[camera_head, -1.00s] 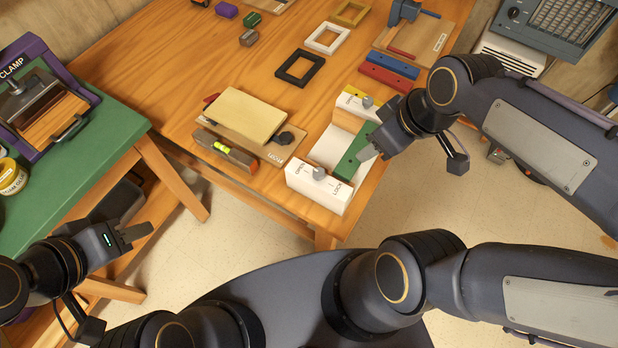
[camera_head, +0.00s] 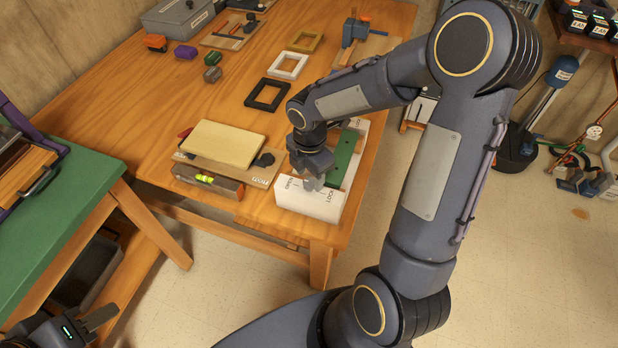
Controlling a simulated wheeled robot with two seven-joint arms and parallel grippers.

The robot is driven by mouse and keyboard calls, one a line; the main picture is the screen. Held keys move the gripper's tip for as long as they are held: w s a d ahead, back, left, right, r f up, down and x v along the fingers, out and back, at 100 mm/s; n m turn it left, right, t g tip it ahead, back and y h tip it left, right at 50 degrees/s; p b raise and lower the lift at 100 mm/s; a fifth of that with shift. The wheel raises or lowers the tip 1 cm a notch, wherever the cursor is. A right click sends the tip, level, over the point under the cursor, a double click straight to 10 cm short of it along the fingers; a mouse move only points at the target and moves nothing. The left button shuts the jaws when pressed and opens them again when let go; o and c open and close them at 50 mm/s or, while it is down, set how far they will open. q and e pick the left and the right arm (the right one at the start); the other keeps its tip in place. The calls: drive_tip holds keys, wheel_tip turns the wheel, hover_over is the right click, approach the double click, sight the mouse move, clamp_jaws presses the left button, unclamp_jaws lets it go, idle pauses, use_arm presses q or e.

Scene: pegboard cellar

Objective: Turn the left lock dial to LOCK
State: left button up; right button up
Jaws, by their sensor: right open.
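A white block (camera_head: 309,202) with the words OPEN and LOCK on its top stands at the front right corner of the wooden table. A green bar (camera_head: 344,157) lies behind its right part. My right gripper (camera_head: 312,184) is open and points down over the middle of the block's top, between the two words. It covers the grey dial there, so the dial's angle and any touch cannot be told. My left gripper (camera_head: 92,324) is at the lower left, partly cut off, away from the block.
Left of the white block lie a board with a pale wooden plate (camera_head: 222,147) and a level with a green vial (camera_head: 206,181). Black (camera_head: 268,95), white (camera_head: 288,65) and yellow (camera_head: 305,41) frames lie behind. A green bench (camera_head: 70,190) is at the left.

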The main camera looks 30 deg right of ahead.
drive_tip(key=shift+f, duration=0.9)
drive_tip(key=c, duration=1)
drive_tip(key=shift+o, duration=0.2)
